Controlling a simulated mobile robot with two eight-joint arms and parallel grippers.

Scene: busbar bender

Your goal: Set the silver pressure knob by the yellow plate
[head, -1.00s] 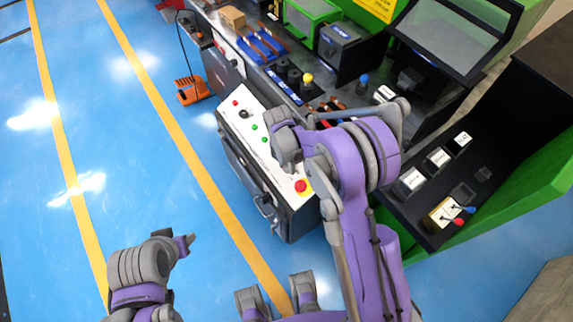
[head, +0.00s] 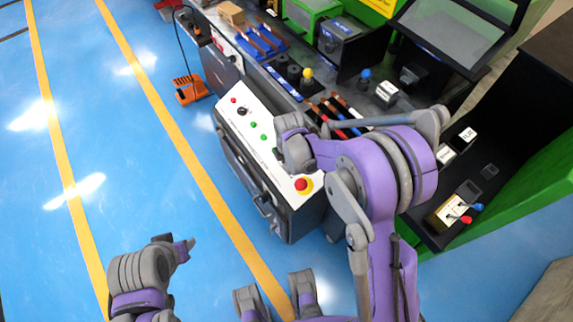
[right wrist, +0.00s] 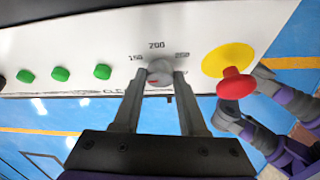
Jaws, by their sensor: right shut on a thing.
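The silver knob (right wrist: 160,73) is on the white panel, under the printed marks 150, 200 and a third partly hidden number. A small red mark shows on its lower left part. My right gripper (right wrist: 161,76) is shut on the knob, one finger on each side. In the head view my right wrist hides the knob. A yellow round plate (right wrist: 223,55) surrounds a red button (right wrist: 235,84), right of the knob. Another yellowish plate (head: 447,211) with red and blue levers is at the right in the head view. My left arm is low left; its fingers are not clear.
Several green buttons (right wrist: 61,74) are on the panel left of the knob. The machine bench with copper-coloured bars (head: 333,106) and dark tooling lies behind. An orange pedal box (head: 188,89) stands on the floor. The blue floor (head: 150,190) at left is clear.

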